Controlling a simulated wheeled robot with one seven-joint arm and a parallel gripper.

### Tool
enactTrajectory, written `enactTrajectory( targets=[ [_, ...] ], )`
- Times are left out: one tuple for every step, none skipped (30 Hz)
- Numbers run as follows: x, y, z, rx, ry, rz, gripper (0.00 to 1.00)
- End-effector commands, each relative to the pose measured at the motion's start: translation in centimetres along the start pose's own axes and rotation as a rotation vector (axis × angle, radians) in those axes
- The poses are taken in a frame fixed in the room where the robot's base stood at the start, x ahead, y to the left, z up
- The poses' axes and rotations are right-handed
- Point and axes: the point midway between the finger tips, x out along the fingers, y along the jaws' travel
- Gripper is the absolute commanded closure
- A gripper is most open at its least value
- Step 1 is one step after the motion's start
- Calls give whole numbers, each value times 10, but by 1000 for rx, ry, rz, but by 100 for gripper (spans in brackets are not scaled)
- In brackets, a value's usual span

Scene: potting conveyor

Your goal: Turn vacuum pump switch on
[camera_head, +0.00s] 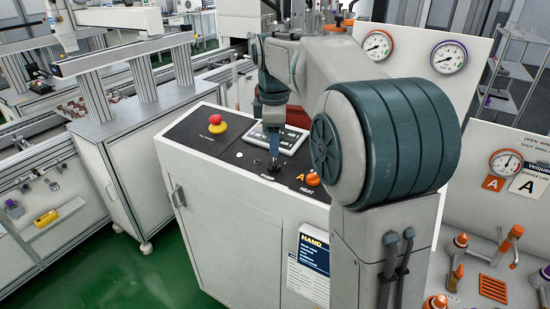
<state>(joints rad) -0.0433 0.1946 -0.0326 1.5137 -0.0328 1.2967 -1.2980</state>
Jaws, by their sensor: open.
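The black control panel (200,130) lies on top of a white cabinet. A printed label, partly readable as PUMP (267,178), is near its front edge. A small dark piece, perhaps the pump switch (273,166), shows just above that label; its position, on or off, cannot be made out. I cannot tell whether the tips touch the switch.
A red and yellow emergency button (217,124) stands left on the panel. White boards with gauges (449,57) and orange-handled valves (513,236) stand at the right.

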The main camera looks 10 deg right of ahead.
Motion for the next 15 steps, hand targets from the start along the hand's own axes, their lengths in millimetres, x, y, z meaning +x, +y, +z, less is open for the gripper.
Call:
enactTrajectory(
  targets=[
    [12, -1, 0, 0, -1, -4, 46],
    [18, -1, 0, 0, -1, -4, 46],
    [26, -1, 0, 0, -1, -4, 46],
    [31, 0, 0, 1, -1, -3, 46],
    [37, -1, 0, 1, -1, -4, 46],
    [43, -1, 0, 1, -1, -3, 46],
    [48, -1, 0, 1, -1, -3, 46],
    [52, 0, 0, 2, -1, -2, 46],
    [56, 0, 0, 2, -1, -2, 46],
    [59, 0, 0, 2, 0, -2, 46],
    [62, 0, 0, 2, 0, -1, 46],
    [64, 0, 0, 2, 0, 0, 46],
    [66, 0, 0, 2, 0, 0, 46],
    [68, 0, 0, 2, 0, 0, 46],
    [69, 0, 0, 2, 0, 0, 46]
  ],
)
